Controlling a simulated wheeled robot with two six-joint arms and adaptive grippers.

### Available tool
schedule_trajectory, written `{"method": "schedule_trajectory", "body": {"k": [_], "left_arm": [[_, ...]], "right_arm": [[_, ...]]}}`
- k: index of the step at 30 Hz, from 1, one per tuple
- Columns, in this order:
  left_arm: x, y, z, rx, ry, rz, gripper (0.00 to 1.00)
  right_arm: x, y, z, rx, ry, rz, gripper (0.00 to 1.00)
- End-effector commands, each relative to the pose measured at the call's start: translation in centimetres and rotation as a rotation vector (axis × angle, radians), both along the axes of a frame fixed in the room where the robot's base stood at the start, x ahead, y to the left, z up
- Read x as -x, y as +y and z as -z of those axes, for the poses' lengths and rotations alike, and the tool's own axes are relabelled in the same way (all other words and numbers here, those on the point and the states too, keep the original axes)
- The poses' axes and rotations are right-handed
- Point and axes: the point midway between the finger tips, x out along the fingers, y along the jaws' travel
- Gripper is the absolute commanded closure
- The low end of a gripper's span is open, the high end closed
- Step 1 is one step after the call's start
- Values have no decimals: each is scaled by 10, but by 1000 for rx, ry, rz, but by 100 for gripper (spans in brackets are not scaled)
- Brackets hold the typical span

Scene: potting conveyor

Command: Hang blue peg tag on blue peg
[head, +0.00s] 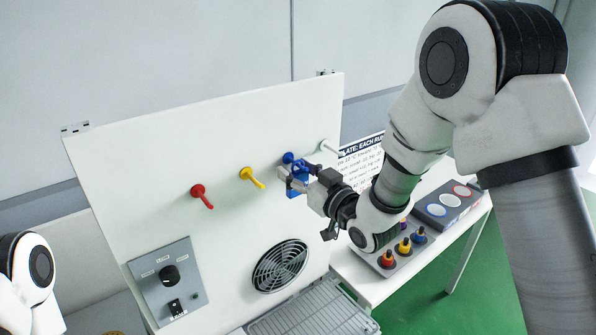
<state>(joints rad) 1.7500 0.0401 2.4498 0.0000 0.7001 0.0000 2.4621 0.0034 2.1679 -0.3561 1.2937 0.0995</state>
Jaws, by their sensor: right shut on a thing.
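The blue peg (288,157) sticks out of the white upright panel, right of the yellow peg. The blue peg tag (297,186) is at my right gripper (293,179), which is shut on it just in front of and below the blue peg. The gripper fingers cover part of the tag, and I cannot tell whether the tag's hole is around the peg. My left gripper is not in view; only a part of my left arm shows at the lower left edge.
The white panel (140,190) also bears a red peg (202,196), a yellow peg (252,178), a white peg (329,146), a control box (150,283) and a round vent (280,266). A side table holds a tray with coloured knobs (387,259) and a grey box with coloured discs (432,218).

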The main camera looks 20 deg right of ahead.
Motion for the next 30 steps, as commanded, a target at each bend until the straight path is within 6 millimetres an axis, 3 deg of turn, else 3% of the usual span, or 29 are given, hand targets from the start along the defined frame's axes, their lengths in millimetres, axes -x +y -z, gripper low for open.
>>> {"method": "schedule_trajectory", "body": {"k": [1,3,14,24,30], "left_arm": [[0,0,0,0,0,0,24],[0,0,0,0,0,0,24],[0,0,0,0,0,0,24],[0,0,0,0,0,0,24],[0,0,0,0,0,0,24]], "right_arm": [[0,0,0,0,0,0,40],[0,0,0,0,0,0,21],[4,-2,0,-1,1,1,21],[62,-23,0,-4,1,2,21],[72,-26,0,0,0,-1,21]]}}
